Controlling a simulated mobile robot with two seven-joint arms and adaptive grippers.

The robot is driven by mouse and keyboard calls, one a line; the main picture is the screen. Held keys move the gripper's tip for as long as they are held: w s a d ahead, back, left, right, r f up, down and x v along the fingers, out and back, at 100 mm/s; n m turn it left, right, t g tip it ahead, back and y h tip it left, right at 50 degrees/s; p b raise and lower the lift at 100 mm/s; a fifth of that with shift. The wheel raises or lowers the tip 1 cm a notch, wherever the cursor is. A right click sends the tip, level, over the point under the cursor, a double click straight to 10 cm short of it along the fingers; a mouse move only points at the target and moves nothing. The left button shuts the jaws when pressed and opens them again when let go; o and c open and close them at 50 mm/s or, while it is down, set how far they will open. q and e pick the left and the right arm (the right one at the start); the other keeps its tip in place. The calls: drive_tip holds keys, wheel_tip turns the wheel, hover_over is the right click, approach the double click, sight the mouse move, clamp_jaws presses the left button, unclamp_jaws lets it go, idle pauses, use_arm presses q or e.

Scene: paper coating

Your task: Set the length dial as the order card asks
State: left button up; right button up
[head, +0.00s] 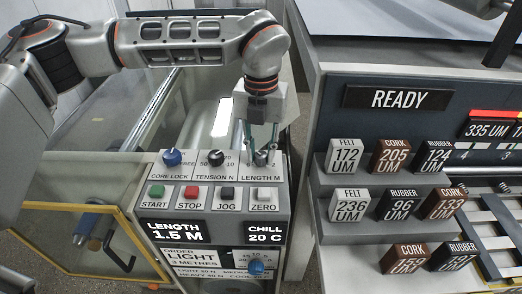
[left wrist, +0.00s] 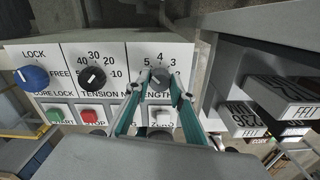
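The length dial (head: 262,158) is a dark knob at the right end of the control panel's top row; it also shows in the left wrist view (left wrist: 160,80), under a number scale. My left gripper (head: 261,149) points down at it, with a teal finger on each side of the knob. The fingers sit close to it; I cannot tell whether they press on it. The length display (head: 178,233) reads 1.5 M. The order card (head: 193,260) reads LIGHT, 3 METRES and is partly covered. My right gripper is not in view.
The blue core lock knob (head: 172,157) and tension dial (head: 216,158) are left of the length dial. Start, stop, jog and zero buttons (head: 264,194) lie just below. A rack of labelled blocks (head: 346,156) stands to the right, under a READY sign (head: 398,97).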

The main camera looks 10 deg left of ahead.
use_arm(q)
drive_tip(key=shift+c, duration=1)
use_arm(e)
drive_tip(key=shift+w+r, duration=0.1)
use_arm(q)
drive_tip(key=m, duration=0.2)
drive_tip(key=shift+m, duration=0.4)
drive_tip(key=m, duration=0.2)
drive_tip(key=shift+m, duration=0.4)
drive_tip(key=m, duration=0.2)
drive_tip(key=shift+m, duration=0.3)
drive_tip(key=m, duration=0.3)
drive_tip(key=shift+m+p, duration=0.3)
drive_tip(key=shift+p, duration=0.05)
drive_tip(key=m+p, duration=0.1)
drive_tip(key=m, duration=0.3)
drive_tip(key=shift+m, duration=1)
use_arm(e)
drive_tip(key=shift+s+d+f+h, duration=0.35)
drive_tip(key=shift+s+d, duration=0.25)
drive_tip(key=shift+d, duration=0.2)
